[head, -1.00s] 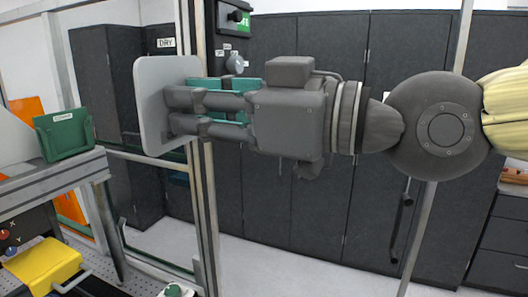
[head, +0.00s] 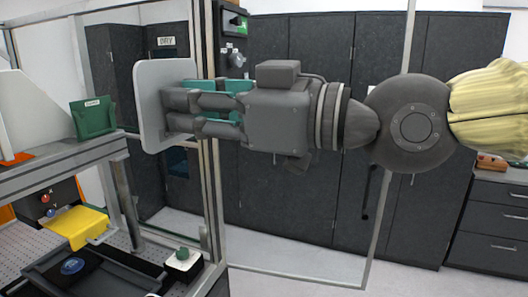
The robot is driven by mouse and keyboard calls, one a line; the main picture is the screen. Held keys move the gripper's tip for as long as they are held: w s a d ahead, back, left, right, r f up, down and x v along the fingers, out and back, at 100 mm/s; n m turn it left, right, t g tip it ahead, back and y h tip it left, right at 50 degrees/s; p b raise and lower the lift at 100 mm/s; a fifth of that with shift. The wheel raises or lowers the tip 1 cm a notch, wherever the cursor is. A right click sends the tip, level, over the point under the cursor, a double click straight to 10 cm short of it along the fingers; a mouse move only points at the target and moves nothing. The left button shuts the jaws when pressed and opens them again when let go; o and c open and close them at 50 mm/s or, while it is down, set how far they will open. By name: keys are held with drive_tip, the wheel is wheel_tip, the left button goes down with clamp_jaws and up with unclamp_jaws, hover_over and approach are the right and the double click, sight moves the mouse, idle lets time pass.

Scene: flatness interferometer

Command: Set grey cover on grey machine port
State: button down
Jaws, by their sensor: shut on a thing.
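The grey cover (head: 150,112) is a light grey flat plate with rounded corners, held upright and seen at a slant. My gripper (head: 180,114) is shut on it from the right, in mid-air. Its fingers hide the point of grip. Teal parts show between and behind the fingers. The grey machine frame (head: 75,157) is at the left, with a gap between it and the cover. I cannot make out a grey port on it from here.
A green labelled box (head: 94,118) stands on the machine's ledge, left of the cover. A metal upright (head: 210,190) stands behind my gripper.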

drive_tip(key=w+d+f+m+t+h+b, duration=0.1)
drive_tip(key=w+d+f+m+t+b, duration=0.15)
drive_tip(key=w+f, duration=1.1)
drive_tip(key=w+d+f+m+t+h+b, duration=0.15)
drive_tip(key=w+d+f, duration=0.35)
drive_tip(key=f, duration=0.5)
drive_tip(key=w+d+f+m+t+h+b, duration=0.1)
drive_tip(key=w+d+f+m+t+h, duration=0.15)
drive_tip(key=w+f, duration=0.55)
drive_tip(key=d+f+m+t+h+b, duration=0.1)
drive_tip(key=d+f+m+t+h, duration=0.2)
drive_tip(key=f, duration=0.9)
drive_tip(key=d+f+t+h+b, duration=0.1)
drive_tip(key=d+f+h, duration=0.25)
drive_tip(key=f, duration=0.85)
drive_tip(key=s+d+f+m+h+b, duration=0.1)
drive_tip(key=s+d+f+m+h, duration=0.25)
drive_tip(key=f, duration=0.75)
drive_tip(key=s+d+f+m+h+b, duration=0.1)
drive_tip(key=s+d+f+h, duration=0.1)
drive_tip(key=s+d+f, duration=0.65)
drive_tip(key=w+a+r, duration=0.3)
drive_tip(key=w+r, duration=0.2)
drive_tip(key=w, duration=0.3)
drive_tip(key=shift+a+r+t, duration=0.15)
drive_tip(key=shift+r+t, duration=0.05)
drive_tip(key=shift+t, duration=0.15)
